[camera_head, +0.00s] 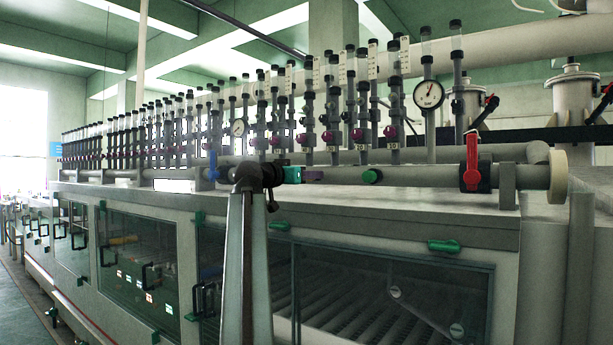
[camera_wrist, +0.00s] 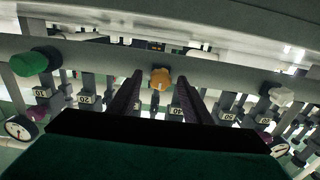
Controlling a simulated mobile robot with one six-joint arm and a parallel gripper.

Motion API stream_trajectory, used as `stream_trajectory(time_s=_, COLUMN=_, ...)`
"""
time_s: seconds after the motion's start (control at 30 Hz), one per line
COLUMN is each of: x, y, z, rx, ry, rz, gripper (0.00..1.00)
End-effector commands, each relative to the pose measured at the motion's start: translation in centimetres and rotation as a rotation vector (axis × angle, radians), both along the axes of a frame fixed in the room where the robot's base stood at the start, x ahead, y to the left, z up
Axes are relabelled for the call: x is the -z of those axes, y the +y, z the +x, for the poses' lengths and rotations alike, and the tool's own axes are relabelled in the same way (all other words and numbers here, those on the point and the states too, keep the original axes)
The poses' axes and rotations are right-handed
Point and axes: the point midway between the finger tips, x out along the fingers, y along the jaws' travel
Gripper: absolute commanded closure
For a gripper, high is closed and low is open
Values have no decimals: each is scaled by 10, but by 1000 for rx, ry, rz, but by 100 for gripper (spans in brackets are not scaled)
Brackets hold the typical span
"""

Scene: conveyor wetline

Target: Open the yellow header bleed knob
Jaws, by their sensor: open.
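The yellow header bleed knob (camera_wrist: 160,75) shows orange-yellow in the wrist view, on a grey header pipe (camera_wrist: 220,75). My gripper (camera_wrist: 160,84) is open, its two dark fingers reaching towards the pipe with one fingertip on each side of the knob. Gaps show on both sides, and nothing is held. I cannot tell how deep the knob sits between the fingertips. In the head view my gripper (camera_head: 313,175) is at the header pipe above the cabinet, and the yellow knob cannot be made out there.
A green knob (camera_wrist: 35,62) and a white knob (camera_wrist: 282,96) flank the yellow one on the pipe. The head view shows a red-handled valve (camera_head: 472,160) to the right, a blue-handled valve (camera_head: 213,166) to the left and a row of flow tubes (camera_head: 335,110) behind.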

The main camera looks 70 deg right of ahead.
Motion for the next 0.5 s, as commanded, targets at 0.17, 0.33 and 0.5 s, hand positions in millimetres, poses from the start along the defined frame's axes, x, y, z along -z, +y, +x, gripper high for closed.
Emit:
stream_trajectory(time_s=0.17, x=0, y=0, z=0, rx=0, ry=0, rz=0, gripper=67)
stream_trajectory(time_s=0.33, x=0, y=1, z=0, rx=0, ry=0, rz=0, gripper=96)
stream_trajectory(time_s=0.5, x=0, y=1, z=0, rx=0, ry=4, rz=1, gripper=97)
